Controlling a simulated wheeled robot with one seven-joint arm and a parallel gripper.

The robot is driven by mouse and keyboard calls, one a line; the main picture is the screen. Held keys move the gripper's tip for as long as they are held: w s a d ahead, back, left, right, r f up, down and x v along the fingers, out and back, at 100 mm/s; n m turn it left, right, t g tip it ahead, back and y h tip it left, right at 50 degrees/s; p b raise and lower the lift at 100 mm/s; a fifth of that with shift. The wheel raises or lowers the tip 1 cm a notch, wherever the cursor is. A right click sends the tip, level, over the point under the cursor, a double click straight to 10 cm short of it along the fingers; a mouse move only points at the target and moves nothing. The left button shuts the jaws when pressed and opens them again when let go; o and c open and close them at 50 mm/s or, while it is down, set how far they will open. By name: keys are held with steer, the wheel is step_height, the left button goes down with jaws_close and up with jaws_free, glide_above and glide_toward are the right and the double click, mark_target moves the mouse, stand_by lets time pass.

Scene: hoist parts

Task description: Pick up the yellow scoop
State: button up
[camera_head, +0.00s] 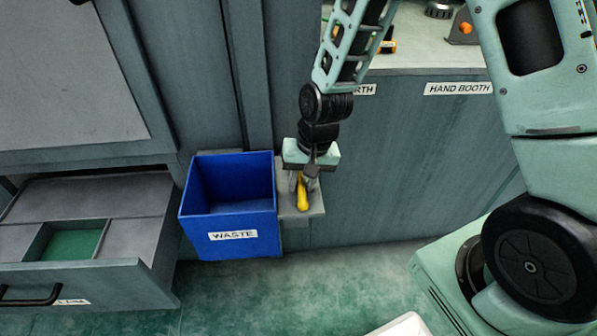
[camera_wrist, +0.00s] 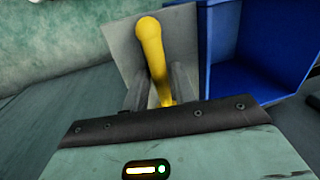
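The yellow scoop (camera_head: 302,194) lies on a small grey shelf (camera_head: 317,204) beside the blue waste bin. In the wrist view, the scoop (camera_wrist: 151,40) shows a rounded end and a handle running back toward my gripper. My gripper (camera_head: 304,180) is down over the shelf, pointing downward. In the wrist view, my gripper's fingers (camera_wrist: 160,82) stand one on each side of the scoop, with a narrow gap showing beside it. They look open around it. The part of the scoop nearest my palm is hidden.
The blue bin (camera_head: 232,247) marked WASTE is directly left of the shelf in the head view. An open drawer (camera_head: 137,238) juts out at the lower left. A counter (camera_head: 430,57) labelled HAND BOOTH is behind. Green floor (camera_head: 330,272) lies clear below.

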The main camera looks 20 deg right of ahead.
mark_target(302, 183)
jaws_close()
step_height(302, 183, up, 10)
steer(key=p, duration=0.2)
steer(key=shift+p, duration=0.35)
